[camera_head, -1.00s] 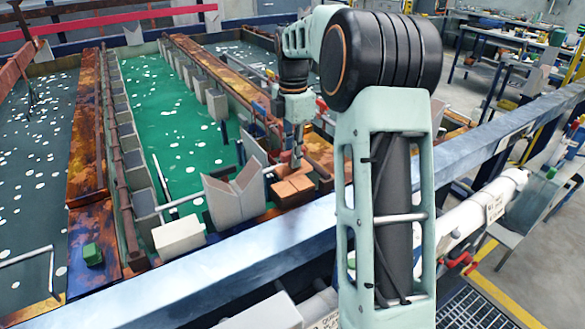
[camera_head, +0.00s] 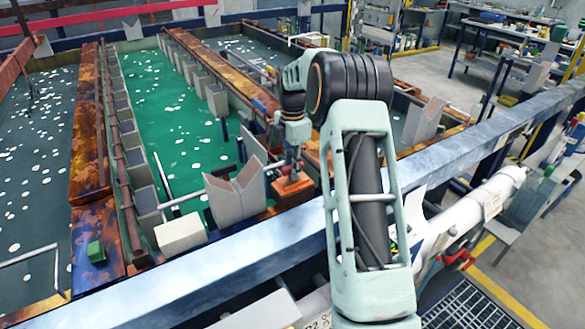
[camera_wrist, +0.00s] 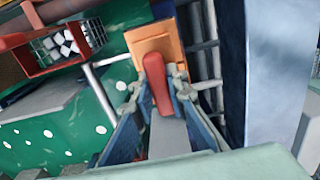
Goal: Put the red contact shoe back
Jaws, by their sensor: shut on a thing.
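The red contact shoe (camera_wrist: 155,82) shows in the wrist view as a long red piece between my fingers. My gripper (camera_wrist: 160,92) is shut on it. Its far end overlaps an orange block (camera_wrist: 152,38) in the picture; I cannot tell whether the two touch. In the head view my gripper (camera_head: 292,172) points down over the orange block (camera_head: 288,189), just right of a grey V-shaped saddle (camera_head: 238,192). The shoe is too small there to tell from the block.
A pale block (camera_head: 180,235) stands left of the saddle. The blue-grey rail (camera_head: 240,262) runs along the front. Green tank liquid (camera_head: 180,120) lies beyond. A red-framed basket with white pieces (camera_wrist: 68,45) is at upper left in the wrist view. A green block (camera_head: 96,251) sits far left.

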